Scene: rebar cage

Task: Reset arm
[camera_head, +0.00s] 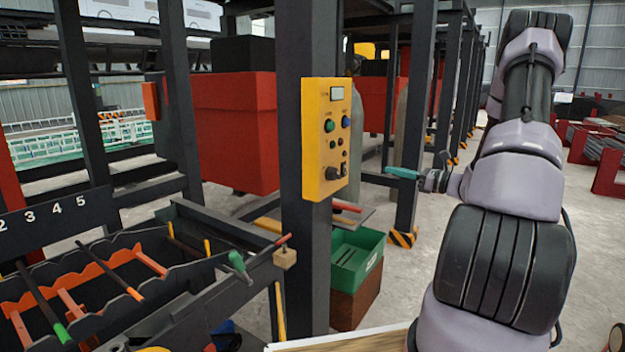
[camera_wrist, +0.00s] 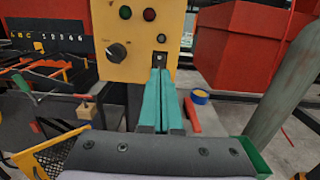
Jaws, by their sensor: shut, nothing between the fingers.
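My gripper (camera_head: 418,175) is in the head view, right of the yellow control box, with its teal fingers pointing left toward the box and apart from it. In the wrist view the teal fingers (camera_wrist: 160,100) lie side by side, shut, with nothing between them. The yellow control box (camera_head: 318,140) is mounted on a dark post. It carries a small display, coloured buttons and a black knob. In the wrist view the box (camera_wrist: 125,62) is ahead of the fingers, with its knob left of the fingertips. My arm is raised along the right side of the head view.
A numbered rack (camera_head: 110,285) with rods stands at left. A green crate (camera_head: 356,255) sits on a brown box behind the post. A blue-and-yellow tape roll (camera_wrist: 200,97) lies right of the fingers. A grey cylinder (camera_wrist: 290,85) stands farther right. Concrete floor is open behind my arm.

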